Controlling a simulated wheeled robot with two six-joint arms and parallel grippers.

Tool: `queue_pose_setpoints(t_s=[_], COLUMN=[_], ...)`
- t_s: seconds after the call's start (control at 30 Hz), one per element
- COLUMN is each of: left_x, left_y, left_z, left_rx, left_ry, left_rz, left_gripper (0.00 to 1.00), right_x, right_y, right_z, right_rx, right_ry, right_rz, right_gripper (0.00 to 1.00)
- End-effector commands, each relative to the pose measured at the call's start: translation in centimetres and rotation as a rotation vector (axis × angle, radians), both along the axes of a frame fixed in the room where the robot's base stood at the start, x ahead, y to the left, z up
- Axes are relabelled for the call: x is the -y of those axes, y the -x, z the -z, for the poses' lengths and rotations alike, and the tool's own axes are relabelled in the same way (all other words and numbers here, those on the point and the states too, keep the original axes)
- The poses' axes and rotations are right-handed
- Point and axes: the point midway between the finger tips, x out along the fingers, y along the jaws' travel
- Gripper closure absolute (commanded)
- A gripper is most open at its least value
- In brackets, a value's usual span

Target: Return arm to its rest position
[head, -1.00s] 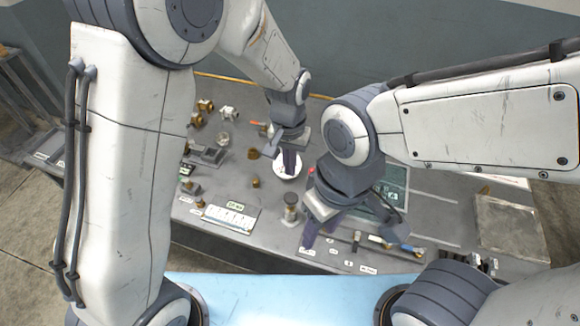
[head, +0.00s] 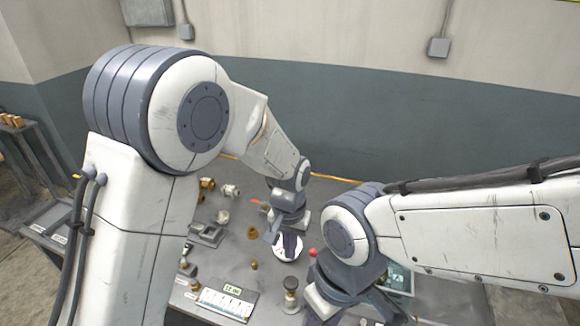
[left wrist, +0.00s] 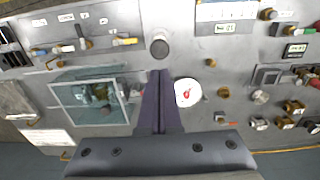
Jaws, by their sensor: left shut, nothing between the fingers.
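My left gripper (head: 290,241) hangs over the grey bench, its dark fingers in front of a white round dish (head: 281,252). In the left wrist view its two fingers (left wrist: 159,76) lie together, shut and empty, beside the dish (left wrist: 188,92), which holds a small red item. My right gripper (head: 362,308) is at the lower edge of the head view, with its fingers spread apart and their tips cut off by the frame. My left upper arm fills the left of the head view.
On the bench are a white labelled card (head: 222,303), a dark-topped cylinder (head: 291,290) and several brass fittings (left wrist: 293,107). A clear-sided box (left wrist: 92,97) shows in the left wrist view. A wall stands behind the bench.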

Motion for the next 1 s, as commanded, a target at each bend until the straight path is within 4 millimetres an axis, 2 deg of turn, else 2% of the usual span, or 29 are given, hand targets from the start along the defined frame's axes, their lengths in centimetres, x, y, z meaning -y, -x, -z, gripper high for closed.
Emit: queue_pose_setpoints(t_s=[0.07,0.17,0.27,0.4,0.5,0.63,0.8,1.0], left_x=[0.0,0.1,0.1,-0.9,-2.0,-3.3,-4.3,-4.4], left_y=[0.3,1.7,4.8,10.8,14.7,18.5,20.8,21.0], left_z=[-0.1,-0.7,-1.7,-2.8,-2.8,-2.4,-2.1,-2.1], left_rx=[0.002,0.006,0.012,0.017,0.019,0.019,0.017,0.015], left_ry=[0.002,0.008,0.019,0.041,0.054,0.068,0.075,0.075], left_rz=[0.004,0.028,0.077,0.164,0.224,0.283,0.319,0.322], left_gripper=[1.0,1.0,1.0,1.0,1.0,1.0,1.0,1.0], right_x=[0.0,0.0,0.0,0.0,0.0,0.0,0.0,0.0], right_y=[0.0,0.0,0.0,0.0,0.0,0.0,0.0,0.0], right_z=[0.2,1.0,2.5,4.8,6.1,7.2,7.7,7.6], right_rx=[0.0,0.0,0.0,0.0,0.0,0.0,0.0,0.0], right_ry=[0.0,0.0,0.0,0.0,0.0,0.0,0.0,0.0], right_rz=[0.0,0.0,0.001,0.002,0.003,0.004,0.004,0.004], right_gripper=[0.53,0.53,0.53,0.53,0.53,0.53,0.53,0.53])
